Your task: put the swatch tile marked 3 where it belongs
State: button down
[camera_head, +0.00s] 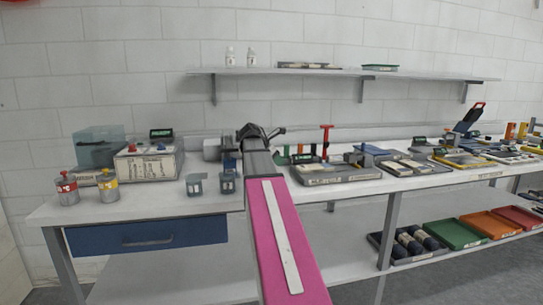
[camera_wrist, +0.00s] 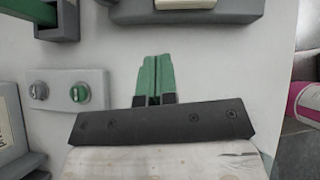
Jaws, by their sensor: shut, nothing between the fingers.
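My gripper (camera_wrist: 155,62) shows in the wrist view with its green fingers pressed together and nothing between them. It is over a pale bench top. In the head view my pink and grey arm reaches over the bench (camera_head: 130,205), and the fingertips cannot be made out there. I cannot pick out the swatch tile marked 3 in either view. A grey tray (camera_head: 335,178) with small items stands on the bench right of my arm, but any markings are too small to read.
A grey block with two round knobs (camera_wrist: 68,91) lies left of my fingers. A grey labelled housing (camera_wrist: 200,12) is ahead. Coloured trays (camera_head: 455,234) sit on the lower shelf.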

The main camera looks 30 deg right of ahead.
aim_at(296, 168)
jog(key=d, duration=0.1)
jog(key=d+f, duration=0.1)
jog(key=d, duration=0.1)
jog(key=shift+s+d+f, duration=0.15)
jog(key=shift+d+f, duration=0.15)
jog(key=shift+d, duration=0.1)
jog(key=shift+s+d, duration=0.1)
jog(key=shift+d, duration=0.8)
jog(key=shift+d, duration=0.1)
jog(key=shift+d, duration=0.75)
jog(key=shift+a, duration=0.55)
jog(key=a, duration=0.3)
jog(key=shift+w, duration=0.2)
jog(key=v, duration=1)
